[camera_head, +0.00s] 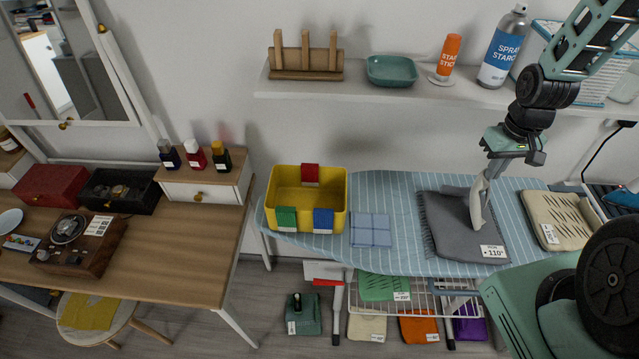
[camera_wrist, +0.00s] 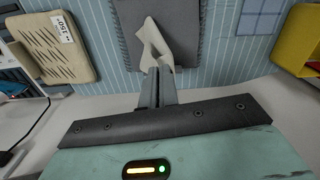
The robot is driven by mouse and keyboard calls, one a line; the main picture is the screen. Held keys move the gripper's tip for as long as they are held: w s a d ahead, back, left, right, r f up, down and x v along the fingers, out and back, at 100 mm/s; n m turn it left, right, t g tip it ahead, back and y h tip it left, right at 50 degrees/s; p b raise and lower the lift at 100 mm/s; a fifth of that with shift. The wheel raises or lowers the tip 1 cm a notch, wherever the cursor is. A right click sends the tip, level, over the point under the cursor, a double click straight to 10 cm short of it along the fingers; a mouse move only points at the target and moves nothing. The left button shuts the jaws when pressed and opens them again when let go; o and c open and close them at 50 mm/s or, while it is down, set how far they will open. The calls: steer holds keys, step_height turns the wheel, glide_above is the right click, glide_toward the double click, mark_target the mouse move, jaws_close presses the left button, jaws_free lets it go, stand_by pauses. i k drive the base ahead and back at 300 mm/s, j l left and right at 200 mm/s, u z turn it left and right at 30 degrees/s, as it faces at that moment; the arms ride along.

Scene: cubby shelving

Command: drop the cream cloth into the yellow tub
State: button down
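My gripper (camera_head: 490,175) points down over the ironing board, left of the labelled beige cloth. In the wrist view its fingers (camera_wrist: 158,85) are close together on a limp, pale cream cloth (camera_wrist: 153,42). The cream cloth (camera_head: 477,205) hangs from the fingertips in front of the grey cloth; I cannot tell whether its lower end touches it. The yellow tub (camera_head: 335,193) stands on the left end of the board, open at the top, with red, green and blue tags on its walls. Its edge shows at the right of the wrist view (camera_wrist: 290,45).
The grey fringed cloth (camera_head: 450,240) and beige cloth (camera_head: 562,220) lie on the striped board (camera_head: 400,195). A pale blue folded cloth (camera_head: 370,230) lies right of the tub. A wall shelf (camera_head: 420,92) holding a spray can (camera_head: 503,48) is behind. A wooden desk (camera_head: 190,255) stands left.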

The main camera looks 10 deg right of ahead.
mark_target(285, 188)
steer(key=i+j, duration=0.1)
steer(key=j, duration=0.4)
steer(key=i+j, duration=0.15)
steer(key=j, duration=0.3)
steer(key=i+j, duration=0.1)
steer(key=j, duration=0.4)
steer(key=i+j, duration=0.1)
steer(key=j, duration=0.4)
